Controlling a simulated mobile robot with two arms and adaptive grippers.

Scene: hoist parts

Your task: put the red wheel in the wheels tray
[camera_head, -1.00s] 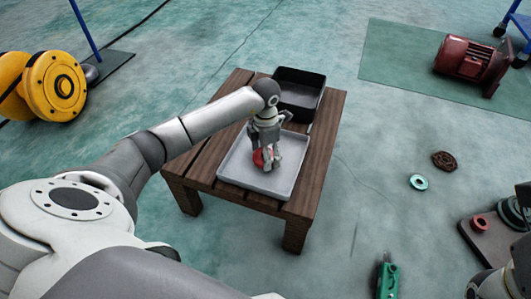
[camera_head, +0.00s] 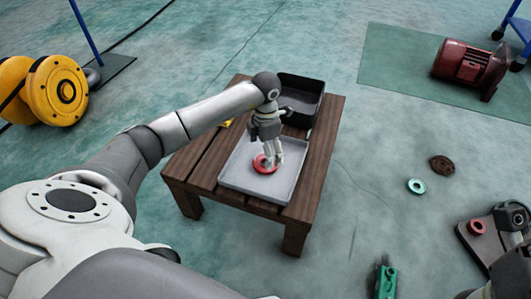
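The red wheel (camera_head: 259,166) lies about flat in the light grey tray (camera_head: 236,181) on the wooden table, near the tray's middle. My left gripper (camera_head: 271,163) points down over the wheel, and its fingers cover the wheel's right part. I cannot tell whether the fingers still touch the wheel or how far apart they are. Part of my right arm shows at the lower right edge, but I cannot make out its fingers.
A black bin (camera_head: 300,98) stands behind the tray on the wooden table (camera_head: 325,160). On the floor to the right lie a teal ring (camera_head: 416,186), a brown wheel (camera_head: 442,165) and a green part (camera_head: 386,281). A red motor (camera_head: 468,60) is farther back.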

